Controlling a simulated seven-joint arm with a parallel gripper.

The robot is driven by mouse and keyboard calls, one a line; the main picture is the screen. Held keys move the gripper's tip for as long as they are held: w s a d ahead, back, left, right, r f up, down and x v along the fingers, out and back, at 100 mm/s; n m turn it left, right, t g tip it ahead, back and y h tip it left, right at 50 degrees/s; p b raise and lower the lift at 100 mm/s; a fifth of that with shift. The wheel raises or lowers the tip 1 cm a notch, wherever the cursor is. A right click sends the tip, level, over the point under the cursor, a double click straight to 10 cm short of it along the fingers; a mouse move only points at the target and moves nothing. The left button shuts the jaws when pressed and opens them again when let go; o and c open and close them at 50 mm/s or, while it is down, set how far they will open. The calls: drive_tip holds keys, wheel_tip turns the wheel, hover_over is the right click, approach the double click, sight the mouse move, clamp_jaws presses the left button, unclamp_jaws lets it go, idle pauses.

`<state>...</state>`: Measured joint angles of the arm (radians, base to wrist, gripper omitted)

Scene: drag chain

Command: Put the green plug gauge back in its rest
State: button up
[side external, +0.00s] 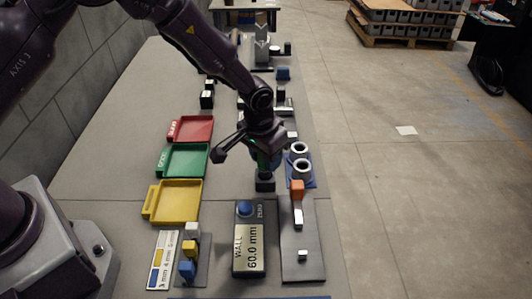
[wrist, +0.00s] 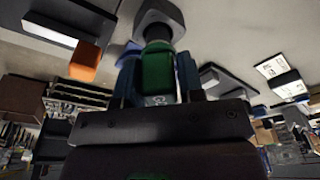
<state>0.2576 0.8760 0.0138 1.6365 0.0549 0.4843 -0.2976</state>
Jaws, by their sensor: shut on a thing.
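My gripper (side external: 266,151) is above the middle of the bench, pointing down, and is shut on the green plug gauge. Only a small green part of the gauge (side external: 262,161) shows in the side external view. In the wrist view the green gauge (wrist: 157,72) stands between the blue fingers of my gripper (wrist: 158,88), with a dark neck beyond it. A dark grey block (side external: 265,185), which looks like the rest, is directly below my gripper. A grey block (wrist: 158,16) also shows at the gauge's far end in the wrist view. I cannot tell whether the gauge is seated in it.
A blue stand with two grey rings (side external: 301,168) is close to the right. Red (side external: 192,129), green (side external: 184,160) and yellow (side external: 176,201) trays lie left.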

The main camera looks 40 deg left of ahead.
drive_tip(key=shift+f, duration=1.4)
idle(0.4)
drive_tip(key=o, duration=1.1)
drive_tip(key=shift+o, duration=0.2)
drive_tip(key=shift+r, duration=0.1)
wheel_tip(320, 180, up, 13)
drive_tip(key=s, duration=0.2)
drive_tip(key=shift+f, duration=0.2)
